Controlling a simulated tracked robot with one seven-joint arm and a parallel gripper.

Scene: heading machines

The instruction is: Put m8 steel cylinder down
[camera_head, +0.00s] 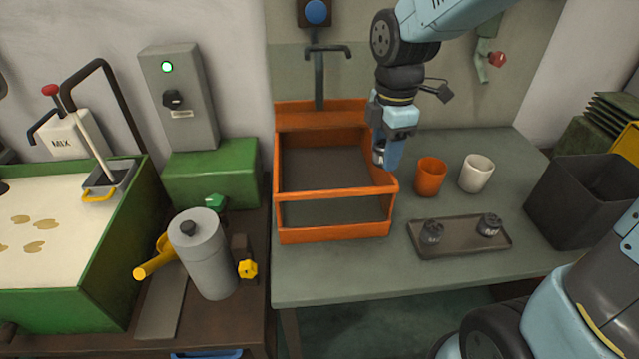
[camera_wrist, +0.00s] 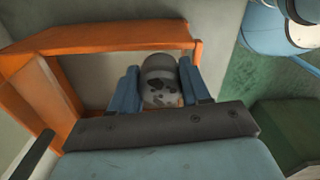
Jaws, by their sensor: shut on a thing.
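My gripper (camera_head: 385,160) points down at the right side of the orange open frame (camera_head: 335,237), near its upper right corner. In the wrist view, the blue fingers of my gripper (camera_wrist: 160,85) are shut on a grey cylinder with dark spots (camera_wrist: 158,68). In the head view the cylinder shows only as a small pale patch at the fingers. The frame's orange rails (camera_wrist: 120,43) lie beyond it in the wrist view. I cannot tell whether the cylinder touches the frame. Two small dark cylinders (camera_head: 432,233) (camera_head: 489,225) stand on a shallow tray (camera_head: 460,244).
An orange cup (camera_head: 430,177) and a white cup (camera_head: 476,173) stand right of my gripper. A dark bin (camera_head: 580,203) is at the far right. A faucet (camera_head: 320,75) rises behind the frame. The bench front (camera_head: 400,270) is clear.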

